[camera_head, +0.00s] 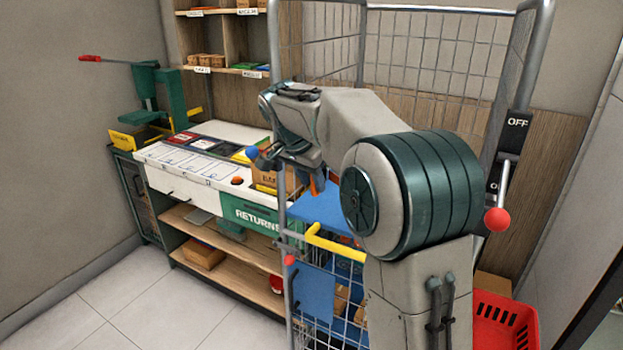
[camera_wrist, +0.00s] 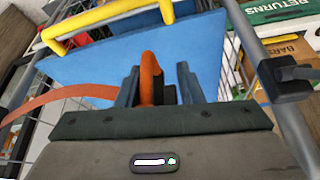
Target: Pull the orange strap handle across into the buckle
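The orange strap handle (camera_wrist: 151,78) is a loop standing between the two fingers of my gripper (camera_wrist: 158,88) in the wrist view. Its orange strap (camera_wrist: 70,93) runs off to the left. The left finger is close against the handle; I cannot tell whether the right finger touches it. In the head view my gripper (camera_head: 308,178) is mostly hidden by my arm, above the blue panel (camera_head: 322,207) of the wire cage, with a bit of orange beside it. A black block (camera_wrist: 287,78) on the grey post at right in the wrist view may be the buckle.
A yellow bar handle (camera_head: 335,243) fronts the cage's blue panel and crosses the top of the wrist view (camera_wrist: 105,18). Grey cage posts stand on both sides. The returns counter (camera_head: 215,180) is left of the cage; a red basket (camera_head: 502,322) is at lower right.

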